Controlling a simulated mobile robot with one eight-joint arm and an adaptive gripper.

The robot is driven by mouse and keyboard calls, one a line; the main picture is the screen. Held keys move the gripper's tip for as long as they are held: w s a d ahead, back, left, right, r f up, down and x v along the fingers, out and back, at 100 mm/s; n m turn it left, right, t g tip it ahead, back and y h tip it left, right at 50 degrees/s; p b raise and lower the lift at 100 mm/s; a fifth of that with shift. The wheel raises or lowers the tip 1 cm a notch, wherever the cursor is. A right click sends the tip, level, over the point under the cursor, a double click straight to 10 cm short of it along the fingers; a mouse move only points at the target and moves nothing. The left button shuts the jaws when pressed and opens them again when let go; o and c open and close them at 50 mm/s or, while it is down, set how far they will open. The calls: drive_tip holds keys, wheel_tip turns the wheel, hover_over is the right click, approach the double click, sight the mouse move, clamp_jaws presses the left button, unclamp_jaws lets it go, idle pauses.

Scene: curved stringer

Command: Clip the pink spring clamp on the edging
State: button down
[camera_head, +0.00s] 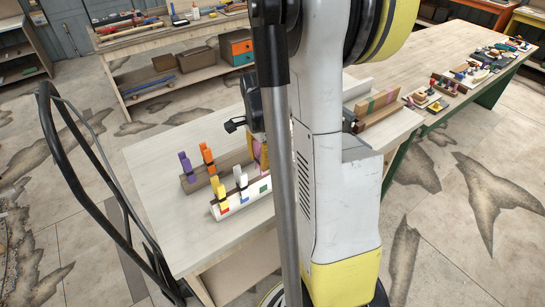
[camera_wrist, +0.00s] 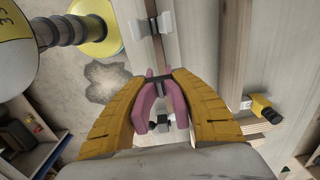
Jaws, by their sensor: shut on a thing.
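My gripper (camera_wrist: 158,80) has yellow fingers and is shut on the pink spring clamp (camera_wrist: 141,108), which sits between them in the wrist view. The clamp's dark middle part lies between its two pink sides. In the head view, a bit of pink (camera_head: 263,156) shows beside my arm, which hides most of the gripper and the work.
A white clamp (camera_wrist: 152,26) sits on the strip at the top. A yellow clamp (camera_wrist: 263,108) is at the right. On the table (camera_head: 165,150), purple (camera_head: 187,168), orange (camera_head: 207,158), yellow (camera_head: 220,190) and white (camera_head: 241,178) clamps stand on racks.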

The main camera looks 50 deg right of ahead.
sight(261, 172)
drive_tip(key=shift+w+d+f, duration=0.15)
drive_tip(key=shift+w+d, duration=0.1)
drive_tip(key=shift+s+a+f+b, duration=0.1)
drive_tip(key=shift+f+b, duration=0.2)
drive_tip(key=shift+b, duration=0.2)
drive_tip(key=shift+f+b, duration=0.6)
drive_tip(key=shift+f, duration=0.15)
drive_tip(key=shift+f+b, duration=0.2)
drive_tip(key=shift+b, duration=0.15)
drive_tip(key=shift+f+b, duration=0.85)
drive_tip(key=shift+f, duration=0.15)
drive_tip(key=shift+f, duration=0.15)
drive_tip(key=shift+f+b, duration=0.45)
drive_tip(key=shift+b, duration=0.15)
